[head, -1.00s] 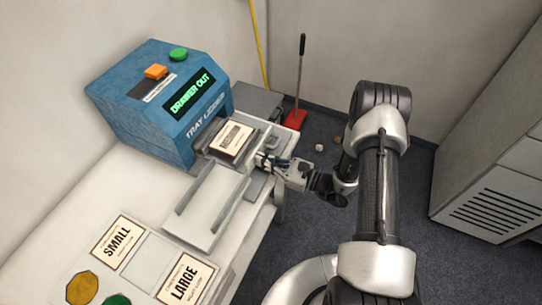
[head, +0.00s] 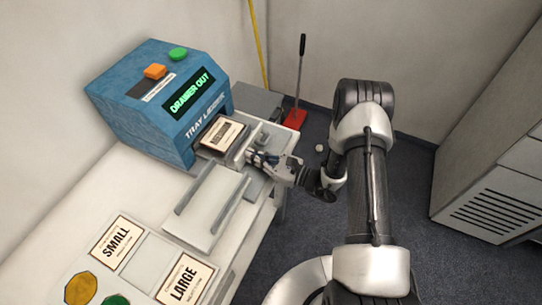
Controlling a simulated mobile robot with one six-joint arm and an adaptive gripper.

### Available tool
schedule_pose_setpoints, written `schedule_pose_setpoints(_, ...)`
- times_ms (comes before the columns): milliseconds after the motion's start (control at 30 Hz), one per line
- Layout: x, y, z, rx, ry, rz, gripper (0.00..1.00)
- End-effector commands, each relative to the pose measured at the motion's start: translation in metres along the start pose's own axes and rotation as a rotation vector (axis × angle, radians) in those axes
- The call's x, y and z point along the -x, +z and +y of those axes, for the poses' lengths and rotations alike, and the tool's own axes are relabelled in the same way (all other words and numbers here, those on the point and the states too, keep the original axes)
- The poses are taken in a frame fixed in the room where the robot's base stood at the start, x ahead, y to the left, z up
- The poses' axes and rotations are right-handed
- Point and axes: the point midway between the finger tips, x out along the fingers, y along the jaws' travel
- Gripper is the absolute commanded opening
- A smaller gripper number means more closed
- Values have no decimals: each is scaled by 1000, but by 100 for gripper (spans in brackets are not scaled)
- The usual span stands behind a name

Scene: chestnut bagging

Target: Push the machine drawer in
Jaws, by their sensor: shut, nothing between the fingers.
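The blue machine (head: 150,105) stands at the back left of the bench, and its display reads "DRAWER OUT". Its grey drawer (head: 240,152) sticks out of the front at the lower right and carries a tray with a printed label (head: 222,133). The label's inner edge is close to the machine's front. My gripper (head: 254,157) is shut and empty, with its fingertips at the drawer's outer end. They look to be against it, but the exact contact is too small to tell.
A grey railed channel (head: 208,203) lies on the bench before the drawer. "SMALL" (head: 116,241) and "LARGE" (head: 186,279) cards lie nearer. A red long-handled dustpan (head: 295,119) stands on the floor behind my arm. A grey cabinet (head: 490,190) is at right.

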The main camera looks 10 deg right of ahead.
Motion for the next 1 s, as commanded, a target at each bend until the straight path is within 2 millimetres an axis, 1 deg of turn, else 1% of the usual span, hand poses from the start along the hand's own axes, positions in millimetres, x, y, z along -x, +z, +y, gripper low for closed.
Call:
schedule_pose_setpoints(633,-23,0,0,1,1,0,0)
schedule_pose_setpoints(1000,-26,0,0,0,0,0,0)
